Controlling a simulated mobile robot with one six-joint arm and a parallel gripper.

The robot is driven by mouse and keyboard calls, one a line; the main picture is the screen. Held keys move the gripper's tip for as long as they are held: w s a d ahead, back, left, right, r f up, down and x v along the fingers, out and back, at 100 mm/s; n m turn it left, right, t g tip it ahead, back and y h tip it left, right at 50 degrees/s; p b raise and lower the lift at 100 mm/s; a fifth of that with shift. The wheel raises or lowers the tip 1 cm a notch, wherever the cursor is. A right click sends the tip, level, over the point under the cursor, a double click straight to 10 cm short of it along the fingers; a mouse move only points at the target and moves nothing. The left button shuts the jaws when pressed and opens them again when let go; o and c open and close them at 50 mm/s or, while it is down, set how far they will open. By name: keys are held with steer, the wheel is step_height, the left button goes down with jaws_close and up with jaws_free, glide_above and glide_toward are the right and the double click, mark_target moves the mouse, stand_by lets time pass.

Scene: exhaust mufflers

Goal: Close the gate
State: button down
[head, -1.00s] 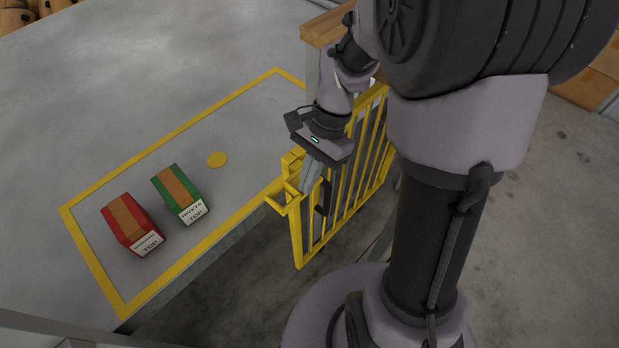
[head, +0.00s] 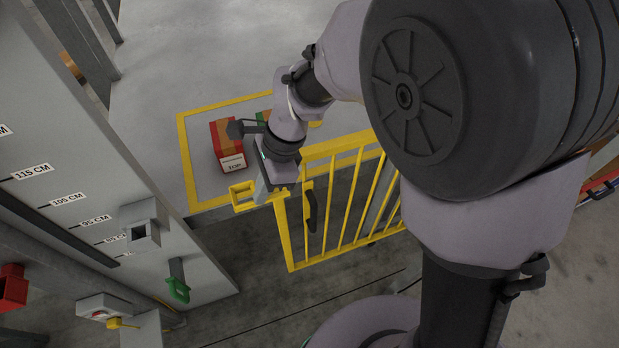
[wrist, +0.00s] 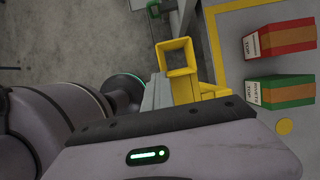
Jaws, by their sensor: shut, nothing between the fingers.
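The yellow barred gate (head: 345,205) stands in the middle of the head view, with a black handle (head: 311,206) near its free left end. A square yellow loop (head: 242,196) sticks out from its top left corner, also seen in the wrist view (wrist: 176,57). A gap separates this loop from the grey panel (head: 75,150) at left, so the gate is open. My gripper (head: 261,191) is shut and empty, pointing down at the gate's top corner, right beside the loop. In the wrist view its fingers (wrist: 156,93) lie against or very close to the yellow metal; I cannot tell whether they touch.
The panel carries a grey square socket (head: 141,233), a green handle (head: 178,283) and height marks. A red box (head: 229,147) and a green box (wrist: 280,91) lie on the yellow-outlined grey surface (head: 205,105) behind the gate. Floor shows between panel and gate.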

steer(key=s+a+p, duration=0.1)
steer(key=s+a, duration=0.2)
steer(key=a, duration=0.4)
steer(key=s+a+p, duration=0.1)
steer(key=s+a, duration=0.1)
steer(key=a, duration=0.5)
steer(key=s+a+p, duration=0.2)
steer(key=s+a, duration=0.1)
steer(key=a, duration=0.4)
steer(key=shift+s+a+f, duration=0.1)
steer(key=shift+s+a, duration=0.2)
